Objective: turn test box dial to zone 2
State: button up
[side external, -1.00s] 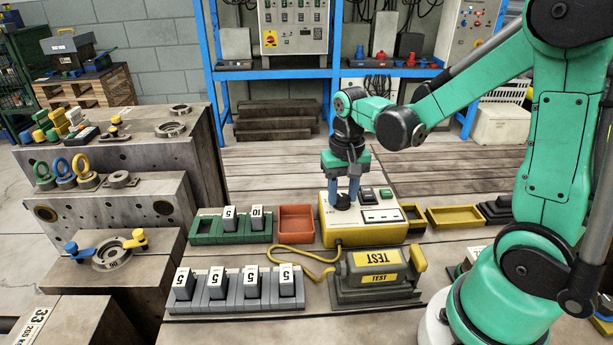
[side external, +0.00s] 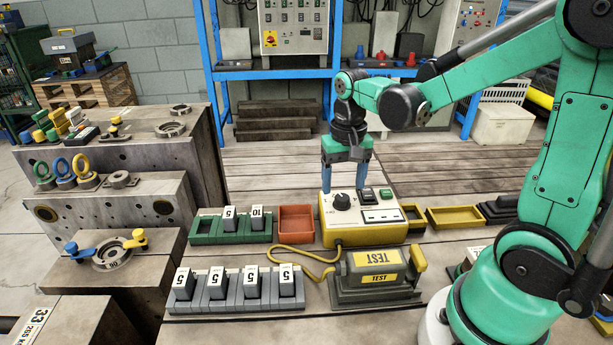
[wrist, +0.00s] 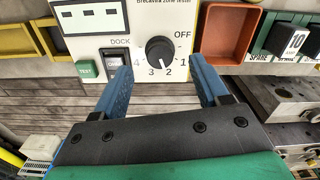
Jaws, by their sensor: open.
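The yellow-edged test box (side external: 365,232) with a pale top stands on the bench. Its black round dial (side external: 342,201) is at the top left of the panel. In the wrist view the dial (wrist: 159,50) shows upright, with OFF and numbers 1 to 4 around it. I cannot tell for sure which mark its pointer meets. My gripper (side external: 345,177) is open and empty, above and behind the dial. Its blue fingers (wrist: 160,70) spread either side of the lower scale in the wrist view, apart from the knob.
The DOCK switch (wrist: 113,61) and green TEST button (wrist: 86,70) sit beside the dial. An orange bin (side external: 296,222) and a green rack (side external: 207,230) stand left of the box. A TEST-marked block (side external: 376,290) is in front, joined by a yellow cable (side external: 290,248).

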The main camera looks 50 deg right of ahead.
jog(key=shift+r, duration=1.45)
jog(key=s+a+r+n+t, duration=0.2)
jog(key=a+n+t, duration=0.5)
jog(key=shift+a+r, duration=0.2)
jog(key=shift+a, duration=0.2)
